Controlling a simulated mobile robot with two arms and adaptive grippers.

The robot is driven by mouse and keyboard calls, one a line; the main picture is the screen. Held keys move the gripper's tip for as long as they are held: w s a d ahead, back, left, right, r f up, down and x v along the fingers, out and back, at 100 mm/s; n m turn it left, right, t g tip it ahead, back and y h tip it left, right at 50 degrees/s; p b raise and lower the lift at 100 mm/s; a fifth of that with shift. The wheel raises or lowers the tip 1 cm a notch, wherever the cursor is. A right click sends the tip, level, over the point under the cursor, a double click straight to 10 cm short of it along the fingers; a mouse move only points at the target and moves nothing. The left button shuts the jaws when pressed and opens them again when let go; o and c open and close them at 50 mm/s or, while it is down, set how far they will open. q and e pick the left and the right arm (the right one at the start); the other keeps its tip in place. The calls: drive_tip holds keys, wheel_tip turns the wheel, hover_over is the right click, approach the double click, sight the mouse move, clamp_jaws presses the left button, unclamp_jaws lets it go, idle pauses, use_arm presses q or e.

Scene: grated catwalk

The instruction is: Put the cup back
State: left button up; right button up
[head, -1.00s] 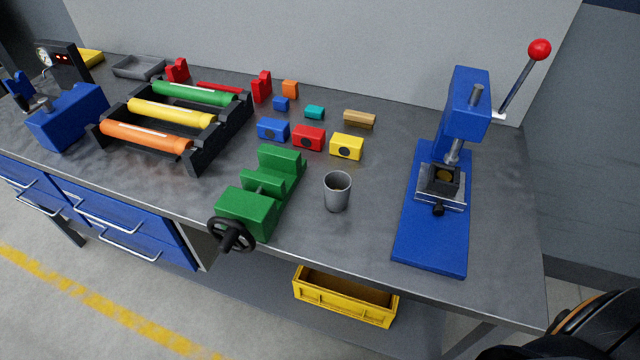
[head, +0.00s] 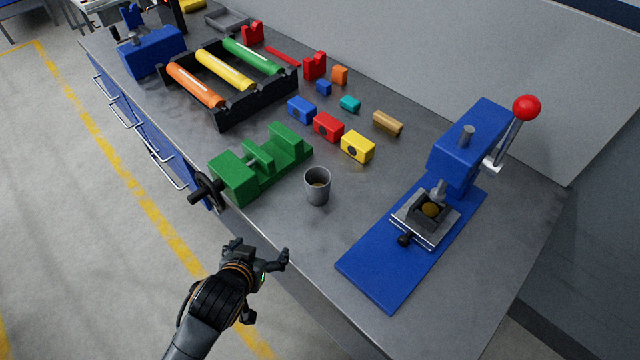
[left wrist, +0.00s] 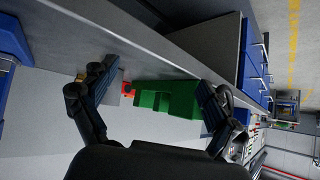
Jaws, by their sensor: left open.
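The small grey cup (head: 317,186) stands upright on the grey metal workbench (head: 290,225), between the green vise (head: 262,165) and the blue press (head: 430,215). Something brownish shows inside it. My left gripper (head: 260,252) is open and empty, off the bench's front edge, to the lower left of the cup and apart from it. In the left wrist view its spread fingers (left wrist: 150,80) frame the green vise (left wrist: 168,97); I cannot make out the cup there. My right gripper is not in view.
The vise's black handwheel (head: 206,190) juts past the front edge near my left gripper. Red, yellow and blue blocks (head: 329,127) lie behind the cup. A black rack (head: 228,85) holds coloured rollers. The press has a red-knobbed lever (head: 525,108). Bare bench lies in front of the cup.

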use_arm(q)
drive_tip(key=w+d+r+m+t+h, duration=0.25)
drive_tip(key=w+d+r+h, duration=0.2)
drive_tip(key=d+r, duration=0.3)
drive_tip(key=p, duration=0.2)
approach(323, 172)
drive_tip(key=shift+w+d+f+n+t+y, duration=0.35)
drive_tip(key=shift+w+d+f+t, duration=0.1)
drive_tip(key=shift+f, duration=0.2)
drive_tip(key=shift+w+d, duration=0.3)
drive_tip(key=shift+w, duration=0.3)
drive_tip(key=p+x, duration=0.1)
drive_tip(key=x, duration=0.2)
drive_tip(key=shift+w+f, duration=0.1)
drive_tip(key=shift+w, duration=0.1)
drive_tip(key=shift+w+d+f, duration=0.2)
drive_tip(key=shift+w+f, duration=0.05)
drive_tip(key=shift+w, duration=0.05)
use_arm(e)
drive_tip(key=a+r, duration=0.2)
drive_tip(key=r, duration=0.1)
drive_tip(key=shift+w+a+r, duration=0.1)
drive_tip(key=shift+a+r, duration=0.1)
use_arm(q)
drive_tip(key=c, duration=1.1)
drive_tip(key=shift+c, duration=0.2)
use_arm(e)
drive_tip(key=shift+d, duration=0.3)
